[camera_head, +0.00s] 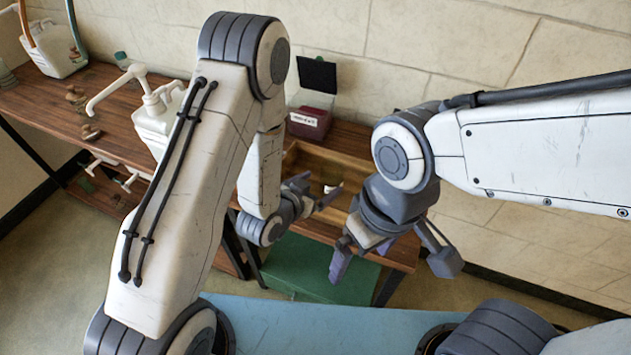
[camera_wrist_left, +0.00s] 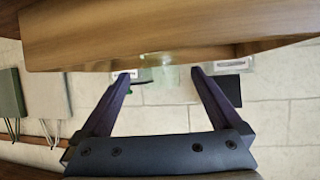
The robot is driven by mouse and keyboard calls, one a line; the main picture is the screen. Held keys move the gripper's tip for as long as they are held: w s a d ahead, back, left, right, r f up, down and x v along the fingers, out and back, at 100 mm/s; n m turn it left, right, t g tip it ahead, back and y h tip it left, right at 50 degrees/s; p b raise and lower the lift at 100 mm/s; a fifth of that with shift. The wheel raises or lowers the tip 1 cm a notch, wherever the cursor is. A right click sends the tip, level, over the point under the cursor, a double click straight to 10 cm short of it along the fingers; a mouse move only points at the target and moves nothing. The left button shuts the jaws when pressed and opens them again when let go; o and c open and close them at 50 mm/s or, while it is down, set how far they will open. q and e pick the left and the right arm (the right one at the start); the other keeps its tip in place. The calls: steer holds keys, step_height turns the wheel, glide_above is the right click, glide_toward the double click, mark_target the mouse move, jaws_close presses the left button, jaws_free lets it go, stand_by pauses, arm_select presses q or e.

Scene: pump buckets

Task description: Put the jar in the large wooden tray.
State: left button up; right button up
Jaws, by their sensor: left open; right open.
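A pale, see-through greenish jar (camera_wrist_left: 160,66) shows in the left wrist view beyond and between the fingertips of my left gripper (camera_wrist_left: 160,76). I cannot tell whether the fingers touch it. In the head view my left gripper (camera_head: 318,191) is open at the large wooden tray (camera_head: 294,160), partly hiding it. A small whitish thing (camera_head: 333,189) shows by its fingers; I cannot tell if it is the jar. Wood, probably the tray (camera_wrist_left: 150,35), fills the top of the left wrist view. My right gripper (camera_head: 390,258) is open and empty, lower and in front of the table.
A dark red labelled container (camera_head: 309,121) with a black panel (camera_head: 317,74) stands behind the tray. A white pump bucket (camera_head: 158,125) and several brown stones (camera_head: 77,98) are on the left of the wooden table. A green box (camera_head: 300,268) is on the floor below.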

mark_target(327, 179)
arm_select(q)
steer(key=p+v, duration=0.1)
steer(key=p, duration=0.2)
steer(key=shift+s+a+r, duration=0.15)
steer(key=shift+s+r, duration=0.1)
steer(key=shift+r, duration=0.1)
steer(key=shift+s+a+p, duration=0.15)
steer(key=shift+s+p, duration=0.1)
steer(key=shift+p, duration=0.1)
arm_select(e)
step_height(327, 179, up, 5)
steer(key=shift+f, duration=0.1)
arm_select(q)
steer(key=shift+f, duration=0.1)
steer(key=b+x, duration=0.4)
steer(key=b, duration=0.4)
steer(key=shift+s+f, duration=0.1)
steer(key=shift+f, duration=0.1)
steer(key=shift+w+d+p, duration=0.3)
steer(key=shift+w+p, duration=0.25)
steer(key=shift+w, duration=0.1)
steer(key=x, duration=0.6)
steer(key=shift+w+d+f+p, duration=0.1)
steer(key=shift+f+p, duration=0.1)
steer(key=shift+p, duration=0.1)
steer(key=shift+w+f, duration=0.15)
steer(key=shift+f, duration=0.15)
arm_select(e)
step_height(327, 179, down, 6)
steer(key=shift+f, duration=0.2)
